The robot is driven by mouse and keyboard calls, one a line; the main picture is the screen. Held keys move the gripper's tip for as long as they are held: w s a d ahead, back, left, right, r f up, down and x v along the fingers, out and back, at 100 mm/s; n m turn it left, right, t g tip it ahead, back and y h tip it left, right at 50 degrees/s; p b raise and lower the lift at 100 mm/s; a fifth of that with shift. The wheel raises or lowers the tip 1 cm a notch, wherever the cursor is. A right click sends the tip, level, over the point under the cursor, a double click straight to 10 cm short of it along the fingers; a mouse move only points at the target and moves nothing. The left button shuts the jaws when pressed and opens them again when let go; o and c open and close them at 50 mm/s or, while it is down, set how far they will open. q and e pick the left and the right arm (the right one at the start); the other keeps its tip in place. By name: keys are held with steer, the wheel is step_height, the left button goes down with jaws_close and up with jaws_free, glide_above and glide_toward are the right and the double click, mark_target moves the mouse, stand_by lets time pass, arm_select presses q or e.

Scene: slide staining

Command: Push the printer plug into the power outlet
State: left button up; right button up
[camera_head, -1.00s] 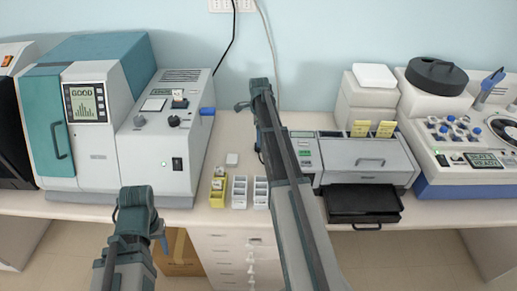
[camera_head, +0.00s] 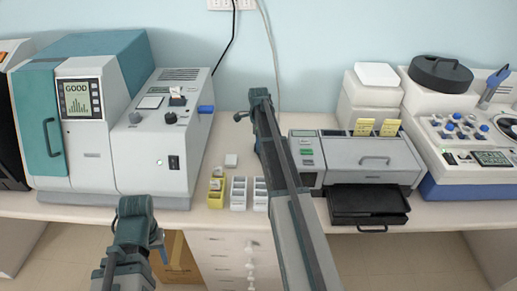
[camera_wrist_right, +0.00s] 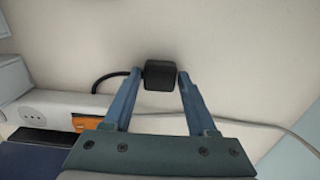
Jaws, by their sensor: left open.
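The black plug (camera_wrist_right: 160,75) is at the fingertips of my right gripper (camera_wrist_right: 161,74) in the right wrist view. The fingers stand on either side of it with little or no gap, and I cannot tell whether they press on it. A black cord runs from the plug to the left. A white outlet strip (camera_wrist_right: 35,112) with socket holes and an orange part lies at the left, apart from the plug. In the head view the right gripper is hidden beyond the end of its arm, left of the printer (camera_head: 365,160). My left gripper (camera_head: 160,248) is open, low in front of the bench.
A white cable (camera_wrist_right: 255,128) crosses the right wrist view. A wall outlet (camera_head: 231,4) with hanging cords is at the top. A teal-and-grey machine (camera_head: 90,120) stands left of my right arm. Small trays (camera_head: 238,193) sit near the bench front. A black output tray (camera_head: 368,207) juts forward.

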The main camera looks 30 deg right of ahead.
jaws_close()
steer(key=shift+r, duration=0.1)
arm_select(q)
step_height(320, 180, up, 10)
steer(key=p, duration=1)
arm_select(e)
step_height(320, 180, up, 10)
